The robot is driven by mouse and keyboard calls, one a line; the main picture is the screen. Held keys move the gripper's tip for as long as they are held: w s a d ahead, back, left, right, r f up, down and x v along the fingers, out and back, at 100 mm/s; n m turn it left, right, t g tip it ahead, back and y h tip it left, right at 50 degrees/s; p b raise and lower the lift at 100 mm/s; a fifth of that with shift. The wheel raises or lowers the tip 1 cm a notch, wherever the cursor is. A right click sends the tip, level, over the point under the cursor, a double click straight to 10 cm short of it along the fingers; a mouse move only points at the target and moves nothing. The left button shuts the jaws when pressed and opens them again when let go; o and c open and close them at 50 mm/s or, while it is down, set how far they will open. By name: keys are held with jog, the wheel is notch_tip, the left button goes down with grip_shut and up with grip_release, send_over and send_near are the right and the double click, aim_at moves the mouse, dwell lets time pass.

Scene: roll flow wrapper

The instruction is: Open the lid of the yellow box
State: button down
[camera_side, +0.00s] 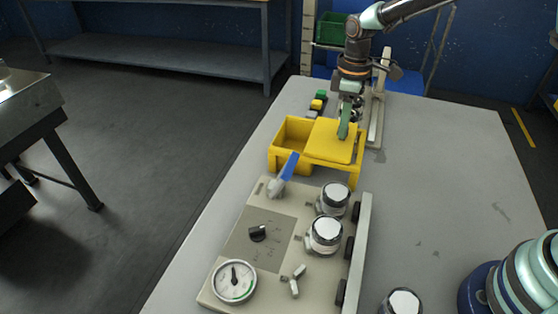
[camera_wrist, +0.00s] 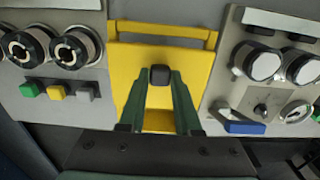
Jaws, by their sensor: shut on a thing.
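The yellow box (camera_side: 291,132) stands on the grey table in the side view, between two panels. Its flat yellow lid (camera_side: 327,141) lies level over the right part, and the left part of the box is uncovered. My gripper (camera_side: 344,132) reaches down to the lid from above. In the wrist view, the two green fingers of my gripper (camera_wrist: 160,80) are shut on a small dark knob (camera_wrist: 160,73) on the lid (camera_wrist: 126,72). A yellow frame bar (camera_wrist: 163,29) crosses beyond the lid. The knob is hidden by the fingers in the side view.
A control panel (camera_side: 259,235) with a blue-handled lever (camera_side: 289,168), white-capped knobs and a gauge (camera_side: 234,280) stands close in front of the box. Behind it are coloured buttons (camera_side: 318,99) on another panel. The table (camera_side: 440,190) is clear to the right.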

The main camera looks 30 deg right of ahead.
jog(key=c, duration=0.6)
grip_release()
notch_tip(320, 180, up, 12)
jog(key=shift+r, duration=0.15)
jog(key=s+d+r+m+t, duration=0.1)
jog(key=s+m, duration=0.3)
jog(key=s, duration=0.4)
jog(key=s+d+r+m+t, duration=0.1)
jog(key=s+d+m+t, duration=0.3)
jog(key=s, duration=0.5)
jog(key=shift+s+d+m+t, duration=0.15)
jog(key=shift+s+m+t, duration=0.15)
jog(key=shift+m, duration=0.2)
